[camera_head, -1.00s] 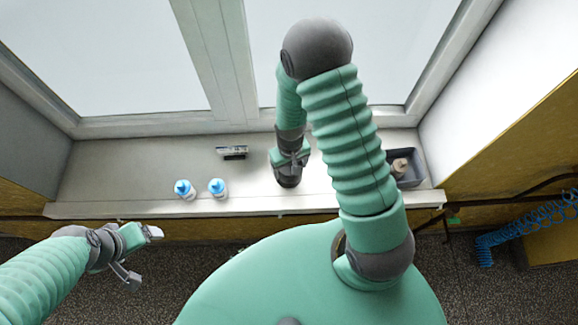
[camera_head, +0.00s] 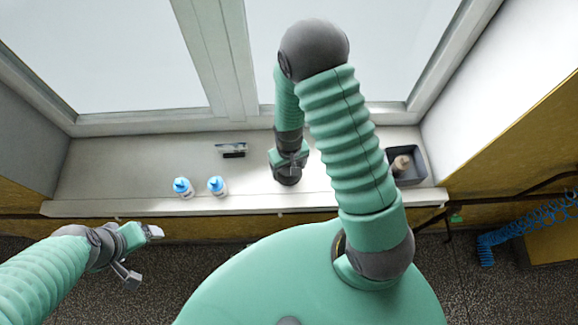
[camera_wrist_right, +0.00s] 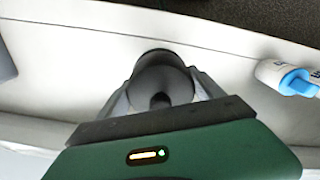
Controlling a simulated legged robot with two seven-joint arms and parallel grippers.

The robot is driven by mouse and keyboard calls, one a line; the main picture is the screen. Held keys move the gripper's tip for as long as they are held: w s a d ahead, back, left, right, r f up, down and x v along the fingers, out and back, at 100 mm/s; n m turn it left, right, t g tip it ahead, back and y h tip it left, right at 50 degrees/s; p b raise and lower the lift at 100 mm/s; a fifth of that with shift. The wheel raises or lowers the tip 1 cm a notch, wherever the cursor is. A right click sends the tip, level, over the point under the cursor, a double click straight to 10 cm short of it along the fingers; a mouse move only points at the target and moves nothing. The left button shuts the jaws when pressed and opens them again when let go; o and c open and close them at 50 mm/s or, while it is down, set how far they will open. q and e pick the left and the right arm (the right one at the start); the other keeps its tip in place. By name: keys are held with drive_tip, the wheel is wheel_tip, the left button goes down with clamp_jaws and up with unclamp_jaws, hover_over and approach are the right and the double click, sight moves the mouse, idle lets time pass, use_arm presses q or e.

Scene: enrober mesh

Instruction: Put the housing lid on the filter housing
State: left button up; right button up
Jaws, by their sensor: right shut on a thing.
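My right gripper (camera_head: 289,160) is over the middle of the window sill, pointing down. It is shut on a dark grey round thing (camera_head: 287,179), which looks like the housing lid. In the right wrist view this round thing (camera_wrist_right: 162,77) sits between the two fingers, with a small dark knob at its middle. I cannot tell the filter housing apart from it, nor whether the lid touches anything below. My left gripper (camera_head: 142,256) is open and empty, in front of the sill at the lower left.
Two white bottles with blue caps (camera_head: 183,187) (camera_head: 218,186) stand on the sill (camera_head: 110,180) left of my right gripper. A small dark-and-silver item (camera_head: 232,150) lies behind them. A grey bin (camera_head: 418,166) with a beige-brown item stands at the right end. Window frames rise behind.

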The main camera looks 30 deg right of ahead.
drive_tip(key=o, duration=1.4)
drive_tip(key=shift+r, duration=0.15)
drive_tip(key=shift+w+r, duration=0.1)
drive_tip(key=shift+r, duration=0.25)
wheel_tip(320, 180, up, 16)
drive_tip(key=shift+f+b, duration=0.1)
drive_tip(key=shift+b, duration=0.7)
drive_tip(key=shift+f, duration=0.1)
